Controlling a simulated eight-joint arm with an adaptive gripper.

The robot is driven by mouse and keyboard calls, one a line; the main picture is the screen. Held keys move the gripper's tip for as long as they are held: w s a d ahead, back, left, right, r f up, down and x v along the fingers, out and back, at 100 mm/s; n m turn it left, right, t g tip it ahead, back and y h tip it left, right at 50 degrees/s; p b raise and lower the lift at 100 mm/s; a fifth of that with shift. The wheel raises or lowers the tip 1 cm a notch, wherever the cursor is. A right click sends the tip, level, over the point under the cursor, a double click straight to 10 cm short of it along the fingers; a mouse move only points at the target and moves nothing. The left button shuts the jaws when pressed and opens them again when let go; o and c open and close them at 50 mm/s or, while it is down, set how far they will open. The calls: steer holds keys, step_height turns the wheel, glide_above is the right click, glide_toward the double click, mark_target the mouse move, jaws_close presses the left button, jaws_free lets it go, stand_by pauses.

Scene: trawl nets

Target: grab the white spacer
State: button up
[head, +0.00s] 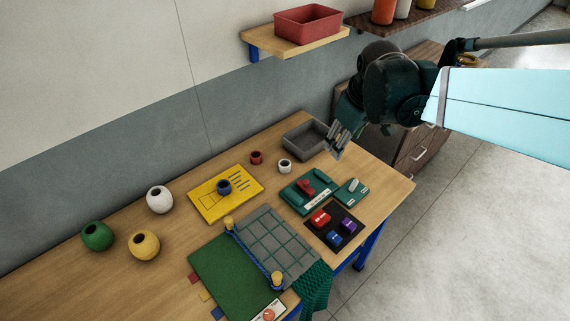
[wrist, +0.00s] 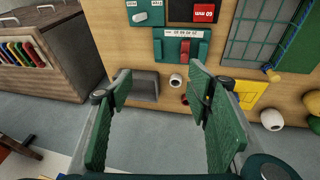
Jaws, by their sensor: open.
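The white spacer (head: 285,166) is a small ring with a dark hole, standing on the wooden table beside the dark red spacer (head: 257,158). In the wrist view the white spacer (wrist: 176,81) shows between my two green fingers, nearer the right one, apart from both. My gripper (head: 338,140) is open and empty. It hangs above the table's back right part, to the right of the white spacer. In the wrist view my gripper (wrist: 160,88) has its fingers wide apart.
A grey tray (head: 292,137) stands just behind the white spacer. A yellow board (head: 212,205) with a blue spacer (head: 224,187) lies to its left. A green fixture (head: 300,200) lies in front. White, green and yellow floats stand at the left. A shelf with a red bin (head: 308,24) is above.

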steer(key=w+a+f+n+g, duration=0.2)
steer(key=w+a+f+n, duration=0.3)
steer(key=w+a+f, duration=0.55)
steer(key=n+g, duration=0.2)
steer(key=n, duration=0.4)
glide_toward(284, 163)
steer(key=s, duration=0.2)
steer(key=shift+a+f+h+b, duration=0.1)
steer(key=shift+a+h+b, duration=0.1)
steer(key=shift+h+b, duration=0.1)
steer(key=shift+f, duration=0.15)
steer(key=shift+f, duration=1.15)
steer(key=shift+f, duration=0.15)
steer(key=shift+d+f, duration=0.1)
steer(key=shift+f, duration=2.35)
steer(key=shift+c, duration=0.5)
